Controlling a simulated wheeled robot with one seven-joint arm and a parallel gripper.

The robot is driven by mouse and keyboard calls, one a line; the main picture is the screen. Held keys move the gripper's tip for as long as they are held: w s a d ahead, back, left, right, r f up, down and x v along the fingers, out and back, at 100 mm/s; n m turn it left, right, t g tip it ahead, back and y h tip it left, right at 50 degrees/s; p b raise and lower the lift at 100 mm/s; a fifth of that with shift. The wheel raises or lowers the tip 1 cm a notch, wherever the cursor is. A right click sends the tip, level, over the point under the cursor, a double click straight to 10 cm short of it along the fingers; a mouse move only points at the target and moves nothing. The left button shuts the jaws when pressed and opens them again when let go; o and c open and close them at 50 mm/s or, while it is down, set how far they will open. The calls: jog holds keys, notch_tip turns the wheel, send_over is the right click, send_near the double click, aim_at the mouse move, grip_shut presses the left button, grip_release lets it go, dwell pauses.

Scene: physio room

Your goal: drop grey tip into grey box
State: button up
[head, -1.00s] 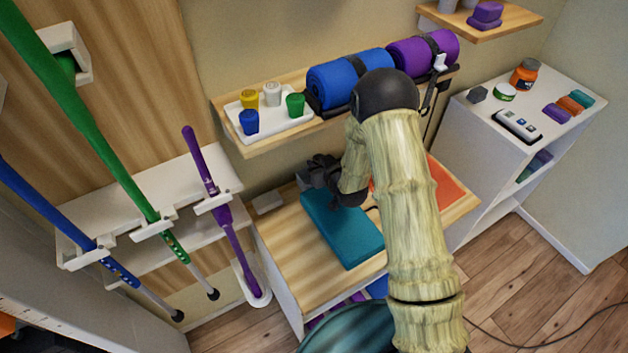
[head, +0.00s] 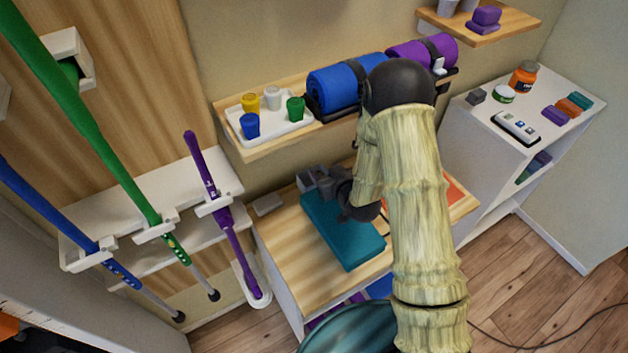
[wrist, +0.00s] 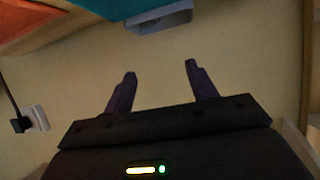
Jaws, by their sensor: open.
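The grey tip (head: 272,98), a small pale grey cup-like piece, stands in a white tray (head: 291,133) on the wall shelf, among yellow, green and blue ones. A low pale grey box (head: 267,204) lies on the wooden tabletop near the wall; a grey box (wrist: 160,20) also shows at the top of the wrist view, and I take it to be the same one. My gripper (head: 312,178) is over the teal block, below the shelf and right of the box. In the wrist view my gripper (wrist: 160,74) has its fingers apart with nothing between them.
A teal block (head: 340,230) lies on the tabletop (head: 285,260) under my gripper. Blue (head: 340,82) and purple (head: 420,52) rolls lie on the shelf. Coloured sticks (head: 205,165) stand in a white rack at left. A white cabinet (head: 480,140) stands at right.

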jog(key=p+v, duration=0.3)
jog(key=v, duration=0.6)
jog(key=shift+d+r, duration=0.2)
jog(key=shift+r, duration=0.05)
jog(key=shift+p+v, duration=1.05)
jog(key=shift+p, duration=1.45)
jog(key=shift+s+f, duration=0.1)
jog(key=shift+f, duration=0.15)
